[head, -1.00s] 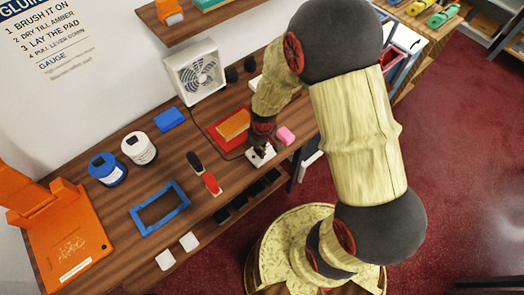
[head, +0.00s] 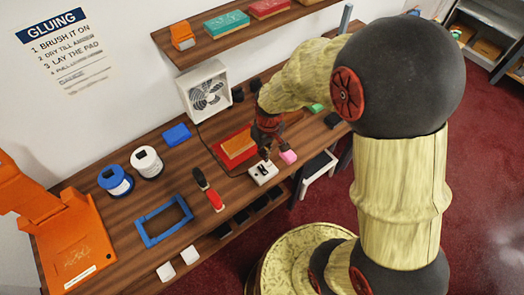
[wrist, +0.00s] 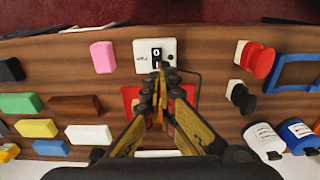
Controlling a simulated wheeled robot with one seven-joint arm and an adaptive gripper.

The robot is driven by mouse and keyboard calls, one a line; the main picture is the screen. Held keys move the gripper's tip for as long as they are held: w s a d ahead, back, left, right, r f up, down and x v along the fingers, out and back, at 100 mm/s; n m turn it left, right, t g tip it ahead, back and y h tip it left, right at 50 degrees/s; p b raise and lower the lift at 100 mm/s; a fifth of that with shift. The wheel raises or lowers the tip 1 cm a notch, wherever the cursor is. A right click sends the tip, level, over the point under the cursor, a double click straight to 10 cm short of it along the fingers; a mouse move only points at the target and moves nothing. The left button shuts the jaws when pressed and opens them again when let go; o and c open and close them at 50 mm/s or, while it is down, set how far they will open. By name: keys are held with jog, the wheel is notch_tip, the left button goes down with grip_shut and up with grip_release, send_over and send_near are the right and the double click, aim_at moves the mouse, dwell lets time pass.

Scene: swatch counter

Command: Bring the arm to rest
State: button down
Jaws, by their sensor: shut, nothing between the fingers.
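My gripper (head: 265,152) is shut and empty, pointing down just above the small white switch box (head: 263,173) near the counter's front edge. In the wrist view my gripper's fingertips (wrist: 162,75) are together, beside the black rocker of the white switch box (wrist: 154,54). The rocker bears 0 and 1 marks; I cannot tell whether the fingertips touch it. My arm arches over the right part of the counter and hides some of it. A white fan (head: 206,90) stands at the back.
A shelf (head: 220,37) hangs above.

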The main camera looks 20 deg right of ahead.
jog(key=shift+s+r, duration=0.1)
jog(key=shift+r, duration=0.1)
jog(key=s+d+r+m+t+b, duration=0.1)
jog(key=s+r+m+t+b, duration=0.2)
jog(key=s+r+b, duration=0.6)
jog(key=s+r+t, duration=0.2)
jog(key=s+r, duration=0.3)
jog(key=r, duration=0.3)
jog(key=shift+s+m, duration=0.3)
jog(key=shift+s, duration=0.05)
